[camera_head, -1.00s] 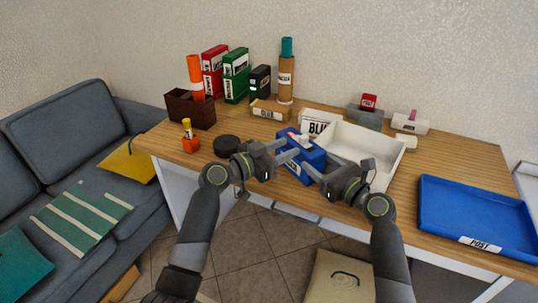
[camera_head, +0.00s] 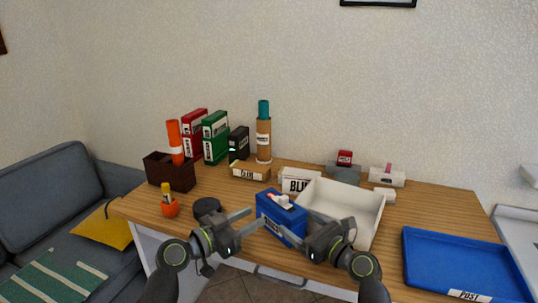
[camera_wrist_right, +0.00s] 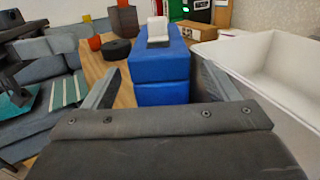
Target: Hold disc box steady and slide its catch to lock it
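The blue disc box (camera_head: 281,226) stands upright on the table, with a white catch (camera_head: 278,199) and a small red mark on its top. In the right wrist view the box (camera_wrist_right: 161,70) lies ahead between the spread fingers, with the catch (camera_wrist_right: 157,30) on top. My left gripper (camera_head: 250,220) is open at the box's left side; I cannot tell whether its fingertips touch the box. My right gripper (camera_head: 308,228) is open and empty at the box's right side. Its fingers stand apart from the box sides in the wrist view.
A white tray (camera_head: 372,222) sits close behind and right of the box. A black round disc (camera_head: 207,206) and an orange cup (camera_head: 171,208) stand to the left. A blue tray (camera_head: 462,262) lies at the right. Boxes and tubes line the back.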

